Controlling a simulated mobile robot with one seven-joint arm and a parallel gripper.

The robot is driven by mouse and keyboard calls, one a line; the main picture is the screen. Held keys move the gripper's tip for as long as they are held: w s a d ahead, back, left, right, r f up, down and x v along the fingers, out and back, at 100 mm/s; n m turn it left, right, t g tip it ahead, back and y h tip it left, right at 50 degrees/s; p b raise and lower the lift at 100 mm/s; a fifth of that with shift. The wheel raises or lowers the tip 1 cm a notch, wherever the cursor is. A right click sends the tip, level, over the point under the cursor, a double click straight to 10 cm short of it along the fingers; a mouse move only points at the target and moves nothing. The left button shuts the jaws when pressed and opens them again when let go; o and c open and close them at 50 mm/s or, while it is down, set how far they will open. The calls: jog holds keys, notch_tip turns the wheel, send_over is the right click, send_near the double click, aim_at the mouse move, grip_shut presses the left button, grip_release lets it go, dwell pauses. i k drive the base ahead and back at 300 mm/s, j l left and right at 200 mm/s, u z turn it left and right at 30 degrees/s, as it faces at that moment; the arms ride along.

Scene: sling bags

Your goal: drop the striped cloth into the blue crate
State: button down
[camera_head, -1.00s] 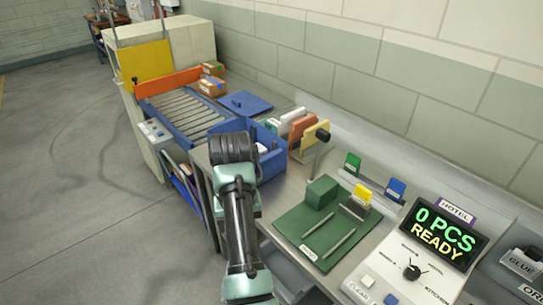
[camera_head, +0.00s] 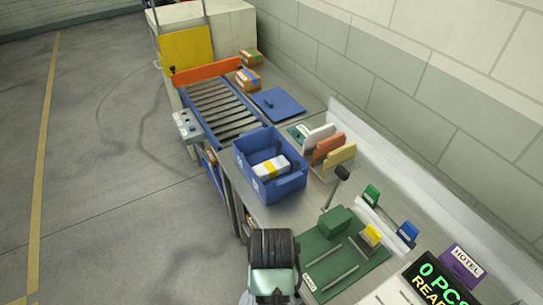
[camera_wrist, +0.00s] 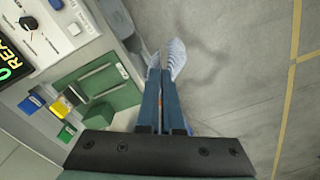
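The blue crate (camera_head: 288,188) stands open on the bench in the head view, with a white and yellow packet (camera_head: 270,168) inside. The striped cloth (camera_wrist: 177,57), pale blue and white, shows at the fingertips of my gripper (camera_wrist: 163,66) in the wrist view. The two fingers are close together on the cloth, which hangs over the floor beside the bench edge. In the head view my wrist (camera_head: 272,250) is at the bottom, nearer than the crate and apart from it in the picture. The fingertips are hidden there.
A green mat (camera_head: 345,275) with a green block (camera_head: 335,222) and metal rails lies right of my wrist. An upright rack of folders (camera_head: 330,150) stands right of the crate. A roller conveyor (camera_head: 222,108) and a blue lid (camera_head: 278,103) lie behind it. Open floor is left.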

aim_at(253, 148)
jog(key=i+l, duration=0.2)
jog(key=i, duration=0.8)
jog(key=i+l+z, duration=0.15)
jog(key=i, duration=0.9)
